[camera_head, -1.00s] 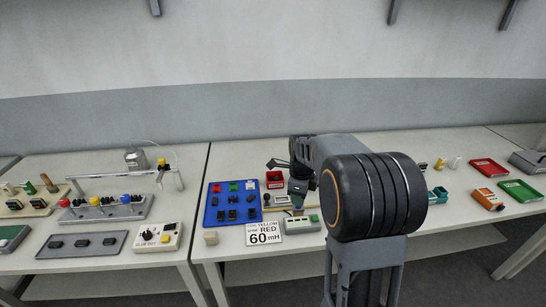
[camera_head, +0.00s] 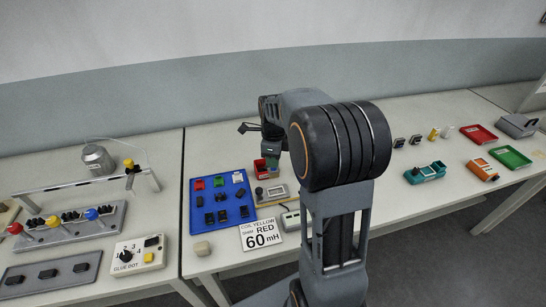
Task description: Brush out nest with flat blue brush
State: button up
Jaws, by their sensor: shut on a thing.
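My gripper (camera_head: 271,150) points down at the back of the right table, above the right part of a small red open box (camera_head: 260,171). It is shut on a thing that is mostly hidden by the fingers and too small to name. I cannot make out a flat blue brush anywhere. A small grey-beige fixture (camera_head: 271,192), possibly the nest, lies just in front of the red box, apart from my gripper. Its inside is too small to read.
A blue tray (camera_head: 247,212) with red, green, white and black parts lies left of the fixture. A sign reading 60 mH (camera_head: 262,235) is in front. My arm covers the table's middle. A teal holder (camera_head: 425,173) and red (camera_head: 478,134) and green (camera_head: 511,157) trays are right.

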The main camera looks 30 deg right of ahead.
aim_at(274, 176)
jog(key=shift+f+b, duration=2.65)
jog(key=shift+f, duration=1.15)
jog(key=shift+f+b, duration=0.45)
jog(key=shift+f, duration=0.25)
jog(key=shift+d, duration=0.2)
jog(key=shift+s+d+r, duration=0.15)
jog(key=shift+d, duration=0.4)
jog(key=shift+a, duration=0.15)
jog(key=shift+a, duration=0.6)
jog(key=shift+d, duration=0.1)
